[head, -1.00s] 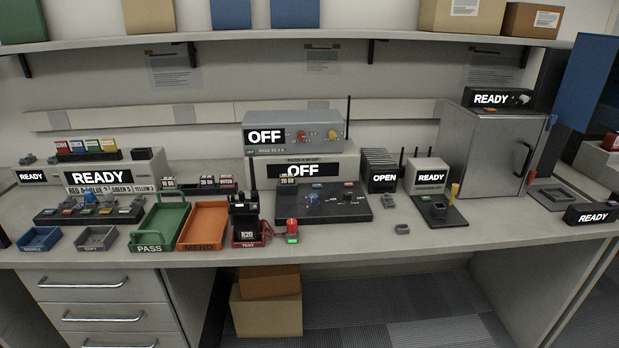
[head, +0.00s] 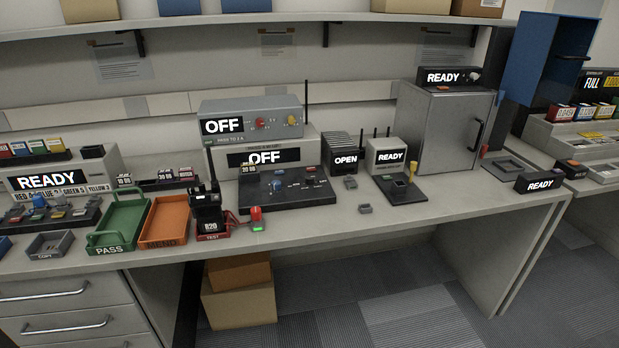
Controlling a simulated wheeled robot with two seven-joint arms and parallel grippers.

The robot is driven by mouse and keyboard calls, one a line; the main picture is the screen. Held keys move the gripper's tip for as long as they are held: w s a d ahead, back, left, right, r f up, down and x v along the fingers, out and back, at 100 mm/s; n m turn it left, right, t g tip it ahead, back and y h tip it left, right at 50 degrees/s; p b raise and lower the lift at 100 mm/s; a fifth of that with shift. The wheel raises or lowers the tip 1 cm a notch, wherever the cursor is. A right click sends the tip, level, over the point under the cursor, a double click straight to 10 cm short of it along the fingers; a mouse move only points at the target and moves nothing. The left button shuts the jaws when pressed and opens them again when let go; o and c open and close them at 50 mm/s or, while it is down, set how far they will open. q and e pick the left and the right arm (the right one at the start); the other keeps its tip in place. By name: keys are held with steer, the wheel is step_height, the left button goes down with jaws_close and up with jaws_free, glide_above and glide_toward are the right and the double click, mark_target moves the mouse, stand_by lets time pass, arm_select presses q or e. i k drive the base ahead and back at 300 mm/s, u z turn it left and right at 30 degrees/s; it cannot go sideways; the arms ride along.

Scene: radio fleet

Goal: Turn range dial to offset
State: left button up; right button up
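Neither of my grippers shows in the head view.
A black radio (head: 207,212) stands in a red TEST tray (head: 226,234). Left of it are an orange tray (head: 165,220) and a green PASS tray (head: 121,222). A grey cabinet (head: 446,130) stands right. Bare bench lies before the panel (head: 330,228).

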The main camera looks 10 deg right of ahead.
mark_target(310, 179)
steer(key=k, duration=0.55)
steer(key=z, duration=0.25)
steer(key=i, duration=1.5)
steer(key=u, duration=0.75)
